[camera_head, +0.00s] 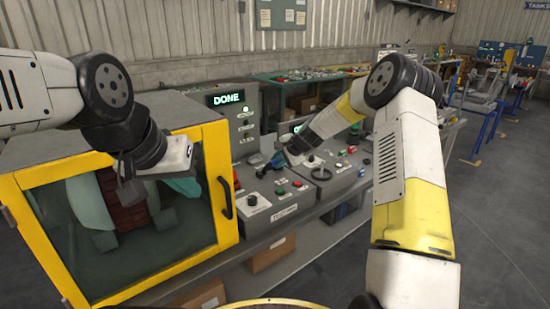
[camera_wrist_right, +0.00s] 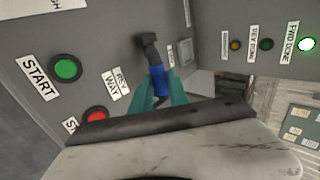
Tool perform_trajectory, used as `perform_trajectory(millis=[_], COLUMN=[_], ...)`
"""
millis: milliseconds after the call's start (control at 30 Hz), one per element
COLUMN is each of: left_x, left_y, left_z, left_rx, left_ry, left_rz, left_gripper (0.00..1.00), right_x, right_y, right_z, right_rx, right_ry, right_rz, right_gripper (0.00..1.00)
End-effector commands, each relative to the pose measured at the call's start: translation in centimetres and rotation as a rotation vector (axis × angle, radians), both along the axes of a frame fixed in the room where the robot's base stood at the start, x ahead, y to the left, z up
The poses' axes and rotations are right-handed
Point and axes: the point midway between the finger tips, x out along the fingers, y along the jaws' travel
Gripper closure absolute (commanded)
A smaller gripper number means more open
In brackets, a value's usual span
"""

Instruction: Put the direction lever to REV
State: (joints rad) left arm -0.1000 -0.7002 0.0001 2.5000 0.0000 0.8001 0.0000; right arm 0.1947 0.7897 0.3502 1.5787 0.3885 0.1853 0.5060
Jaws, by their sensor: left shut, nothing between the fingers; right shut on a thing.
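The direction lever (camera_wrist_right: 157,79) shows in the right wrist view as a dark shaft with a blue section, standing out of a grey panel. My right gripper (camera_wrist_right: 160,94) is shut on its blue part, one teal finger on each side. In the head view this gripper (camera_head: 267,163) is low over the grey console, and the lever is mostly hidden there. A label beside the lever seems to end in "WAY". I cannot tell which end the lever points to. My left gripper (camera_head: 187,186) is shut and empty, in front of the yellow-framed cabinet.
In the wrist view a green START button (camera_wrist_right: 67,67) and a red button (camera_wrist_right: 95,114) lie left of the lever. The "FWD DONE" lamp (camera_wrist_right: 306,44) is lit. In the head view a display (camera_head: 227,98) reads DONE. The yellow-framed cabinet (camera_head: 229,205) stands at left.

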Motion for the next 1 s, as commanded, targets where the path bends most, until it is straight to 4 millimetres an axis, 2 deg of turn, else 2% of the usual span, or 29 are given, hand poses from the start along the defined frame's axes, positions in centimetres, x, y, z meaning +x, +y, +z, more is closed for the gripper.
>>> perform_trajectory(millis=[33,300,967,1000], left_x=[0.0,0.0,0.0,0.0], left_y=[0.0,0.0,0.0,0.0], left_z=[0.0,0.0,0.0,0.0], left_rx=[0.000,0.000,0.000,0.000], left_ry=[0.000,0.000,0.000,0.000], left_rz=[0.000,0.000,0.000,0.000], left_gripper=[1.00,1.00,1.00,1.00], right_x=[-0.6,-1.3,-1.5,-1.5], right_y=[-0.3,-0.9,-1.2,-1.2], right_z=[-1.2,-2.0,-2.3,-2.3], right_rx=[-0.003,-0.004,-0.005,-0.005], right_ry=[0.018,0.020,0.021,0.021], right_rz=[0.001,0.001,0.002,0.001], right_gripper=[1.00,1.00,1.00,0.68])
